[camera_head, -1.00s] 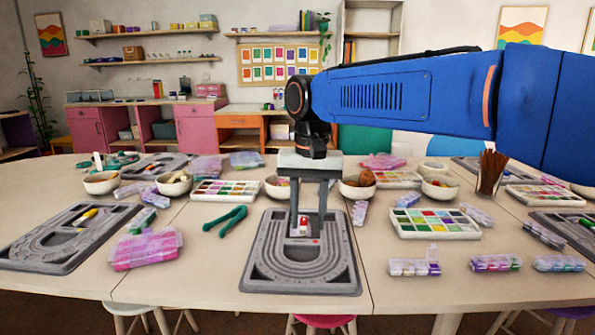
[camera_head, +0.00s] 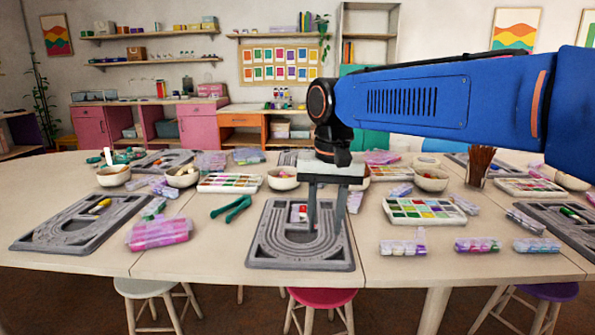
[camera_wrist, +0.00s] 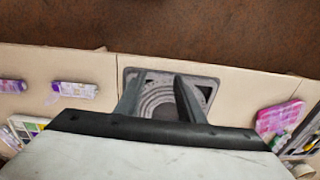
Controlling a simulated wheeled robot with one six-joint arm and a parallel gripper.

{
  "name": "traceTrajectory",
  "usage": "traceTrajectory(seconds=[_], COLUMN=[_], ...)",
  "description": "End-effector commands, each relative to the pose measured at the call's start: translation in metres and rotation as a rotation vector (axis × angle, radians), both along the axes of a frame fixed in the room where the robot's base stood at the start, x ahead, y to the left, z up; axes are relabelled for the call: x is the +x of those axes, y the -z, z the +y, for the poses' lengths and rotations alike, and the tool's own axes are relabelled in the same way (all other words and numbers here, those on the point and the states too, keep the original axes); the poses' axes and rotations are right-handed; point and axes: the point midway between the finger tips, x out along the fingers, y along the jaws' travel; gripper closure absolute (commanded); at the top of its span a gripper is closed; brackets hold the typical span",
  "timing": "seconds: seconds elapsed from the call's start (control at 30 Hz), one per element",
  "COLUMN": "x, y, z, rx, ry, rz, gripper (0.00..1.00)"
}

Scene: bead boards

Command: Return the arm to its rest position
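My gripper (camera_head: 326,229) hangs fingers-down over the right part of the middle grey bead board (camera_head: 300,262). Its two fingers stand apart with nothing visible between them. A small red-and-white piece (camera_head: 300,212) lies in the recess at the top of that board, left of the fingers. My blue arm reaches in from the right edge. In the wrist view, the open fingers (camera_wrist: 152,95) reach over the same board (camera_wrist: 158,106). The fingertips' height above the board is hard to tell.
A green tool (camera_head: 232,208) and a pink bead box (camera_head: 158,233) lie left of the board. A palette of coloured compartments (camera_head: 424,212) lies to the right. Bowls (camera_head: 283,180) and a brush cup (camera_head: 480,168) stand farther back. Stools (camera_head: 322,299) stand at the front edge.

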Motion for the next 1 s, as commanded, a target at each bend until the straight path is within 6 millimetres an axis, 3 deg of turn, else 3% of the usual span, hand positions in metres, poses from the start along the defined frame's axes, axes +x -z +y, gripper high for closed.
traceTrajectory(seconds=[0.27, 0.47, 0.7, 1.0], x=[-0.021, -0.051, -0.098, -0.160], y=[0.009, 0.026, 0.059, 0.114], z=[-0.046, -0.097, -0.156, -0.208], rx=[0.015, 0.025, 0.018, -0.018], ry=[-0.001, -0.007, -0.018, -0.032], rz=[-0.049, -0.115, -0.206, -0.317], gripper=[0.65, 0.65, 0.65, 0.65])
